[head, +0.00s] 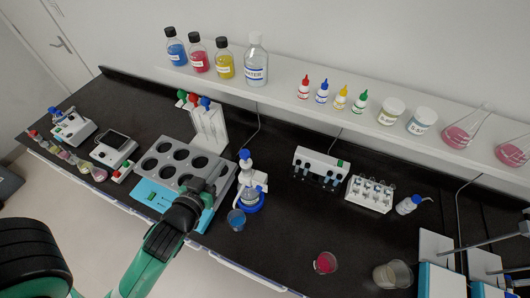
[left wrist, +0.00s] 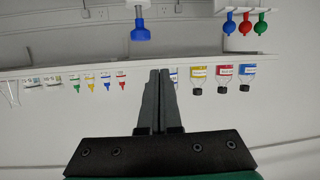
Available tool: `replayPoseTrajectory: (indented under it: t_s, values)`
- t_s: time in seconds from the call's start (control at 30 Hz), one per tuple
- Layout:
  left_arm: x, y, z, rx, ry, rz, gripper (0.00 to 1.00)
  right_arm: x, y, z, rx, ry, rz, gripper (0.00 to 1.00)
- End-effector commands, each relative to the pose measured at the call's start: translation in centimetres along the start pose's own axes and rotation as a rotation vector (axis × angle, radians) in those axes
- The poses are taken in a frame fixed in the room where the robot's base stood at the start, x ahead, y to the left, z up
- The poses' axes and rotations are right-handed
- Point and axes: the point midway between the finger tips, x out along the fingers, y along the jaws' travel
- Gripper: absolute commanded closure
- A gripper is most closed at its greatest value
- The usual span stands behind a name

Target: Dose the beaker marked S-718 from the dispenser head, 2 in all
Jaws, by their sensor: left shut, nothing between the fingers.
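The dispenser bottle (head: 251,191) stands at the middle of the bench with a blue-topped dispenser head (head: 245,155). The blue top also shows in the left wrist view (left wrist: 140,32), beyond the fingertips and a little left of them. A small beaker with blue content (head: 236,220) stands in front of the dispenser. Beakers with red content (head: 326,263) and pale content (head: 392,274) stand near the front edge. I cannot read S-718 on any beaker. My left gripper (head: 218,174) is shut and empty, left of the dispenser; its closed fingers (left wrist: 159,75) show in the left wrist view. My right gripper is out of view.
A grey block with round wells (head: 148,162) lies under and left of my left arm. A white stand with coloured bulbs (head: 210,128) is behind it. A shelf (head: 290,96) with bottles runs behind.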

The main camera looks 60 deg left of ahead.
Motion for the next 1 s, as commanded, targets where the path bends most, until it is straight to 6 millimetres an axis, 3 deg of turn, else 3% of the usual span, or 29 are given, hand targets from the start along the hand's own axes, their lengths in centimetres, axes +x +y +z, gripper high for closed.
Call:
replayPoseTrajectory:
  t_s: [0.03,0.1,0.47,0.67,0.93,1.0]
  values:
    - [-1.2,1.0,-2.6,0.026,-0.006,0.025,1.0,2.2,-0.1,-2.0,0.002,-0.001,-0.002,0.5]
    - [-1.8,2.1,-3.0,0.038,-0.018,0.061,1.0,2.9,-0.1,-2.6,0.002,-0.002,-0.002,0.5]
    - [-1.3,2.9,-2.6,0.046,-0.021,0.085,1.0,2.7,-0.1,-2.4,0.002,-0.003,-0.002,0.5]
    - [2.0,3.2,-2.8,0.045,-0.023,0.084,1.0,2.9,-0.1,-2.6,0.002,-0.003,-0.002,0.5]
    - [7.9,3.7,-2.7,0.045,-0.022,0.085,1.0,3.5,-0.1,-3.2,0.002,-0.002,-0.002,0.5]
    - [8.3,3.7,-1.2,0.049,-0.028,0.087,1.0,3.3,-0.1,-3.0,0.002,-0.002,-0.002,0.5]
